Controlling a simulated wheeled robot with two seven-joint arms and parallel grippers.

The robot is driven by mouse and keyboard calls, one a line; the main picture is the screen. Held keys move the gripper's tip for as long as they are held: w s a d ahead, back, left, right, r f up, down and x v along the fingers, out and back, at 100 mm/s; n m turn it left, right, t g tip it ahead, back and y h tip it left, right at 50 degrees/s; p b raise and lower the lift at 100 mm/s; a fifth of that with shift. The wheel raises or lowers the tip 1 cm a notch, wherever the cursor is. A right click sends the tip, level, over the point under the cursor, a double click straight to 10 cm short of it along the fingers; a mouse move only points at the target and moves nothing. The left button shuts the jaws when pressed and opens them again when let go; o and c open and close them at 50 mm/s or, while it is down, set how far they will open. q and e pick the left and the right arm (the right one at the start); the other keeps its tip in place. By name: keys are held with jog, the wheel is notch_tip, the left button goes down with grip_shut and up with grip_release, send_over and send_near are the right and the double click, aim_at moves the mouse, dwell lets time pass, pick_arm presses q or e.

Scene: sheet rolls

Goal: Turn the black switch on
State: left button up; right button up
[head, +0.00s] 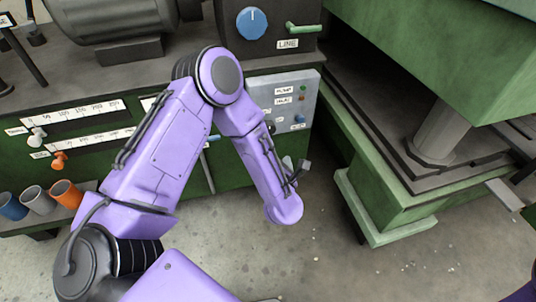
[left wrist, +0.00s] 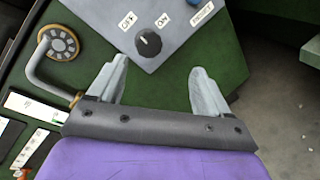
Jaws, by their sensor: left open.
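The black switch (left wrist: 149,43) is a round knob on a grey panel, between an OFF label on its left and an ON label on its right. Its pale mark sits at its upper left, on the OFF side. In the head view the black switch (head: 270,127) shows small beside my purple left forearm. My left gripper (left wrist: 160,66) is open and empty, its two pale fingers apart. The knob lies beyond the fingertips, between their lines and nearer the left finger. In the head view the left gripper (head: 295,166) is partly hidden by my wrist. My right gripper does not show.
The grey panel (head: 311,88) also carries small red and blue controls. A curved metal handle (left wrist: 38,72) stands out left of the gripper. A green machine base (head: 385,205) stands to the right, with open floor (head: 330,265) in front. A blue dial (head: 252,23) is above.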

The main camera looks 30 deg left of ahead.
aim_at(270, 131)
pick_arm(q)
jog(key=w+a+n+y+b, duration=0.1)
jog(key=w+a+n+b, duration=0.1)
jog(key=w+a+n, duration=0.1)
jog(key=w+a+f+n+g+y+b, duration=0.1)
jog(key=w+a+n+b, duration=0.2)
jog(key=n, duration=0.1)
jog(key=w+a+f+n+y+b, duration=0.1)
jog(key=w+a+n+y+b, duration=0.1)
jog(key=w+a+n, duration=0.1)
jog(key=shift+w+a+n+g+b, duration=0.35)
jog(key=shift+a+n+b, duration=0.1)
jog(key=shift+n, duration=0.15)
jog(key=c, duration=1)
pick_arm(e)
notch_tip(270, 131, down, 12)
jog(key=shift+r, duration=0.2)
